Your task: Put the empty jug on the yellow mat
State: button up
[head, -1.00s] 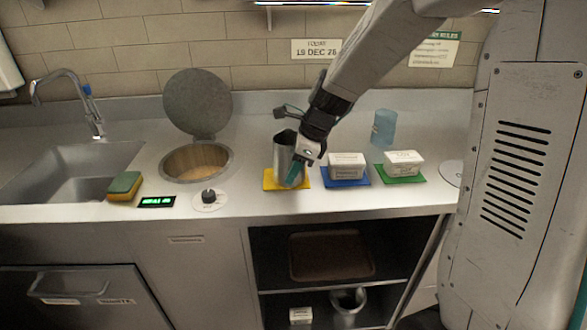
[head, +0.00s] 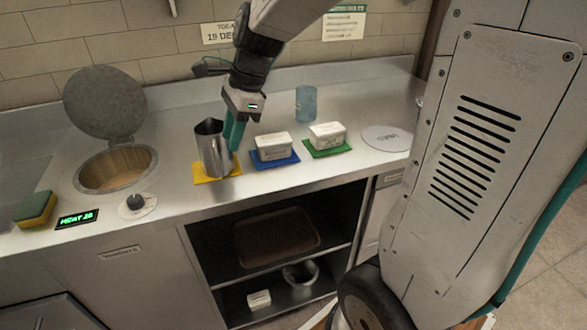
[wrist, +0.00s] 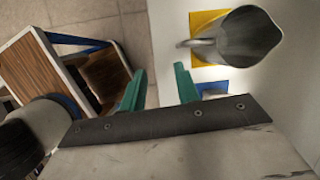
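A metal jug (head: 211,148) stands upright on the yellow mat (head: 203,180) on the counter in the head view. In the wrist view the jug (wrist: 252,38) is seen from above with its handle toward my gripper, and the yellow mat (wrist: 204,24) shows beside it. The jug's inside looks bare metal in the part that shows. My gripper (head: 233,140) is just right of the jug in the head view. In the wrist view its green fingers (wrist: 158,88) are spread apart with nothing between them, clear of the handle.
White tubs sit on a blue mat (head: 275,163) and a green mat (head: 327,151) to the right. A blue cup (head: 306,104) stands behind them. An open-lidded well (head: 115,168) and a knob (head: 135,203) are to the left. A shelf below holds a brown tray (head: 277,240).

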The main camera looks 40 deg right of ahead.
jog(key=s+d+r+n+h, duration=0.1)
jog(key=s+r+n+h, duration=0.1)
jog(key=s+n, duration=1.8)
jog(key=s+h, duration=0.1)
jog(key=s, duration=0.2)
jog(key=shift+s+h, duration=0.15)
jog(key=shift+h, duration=0.15)
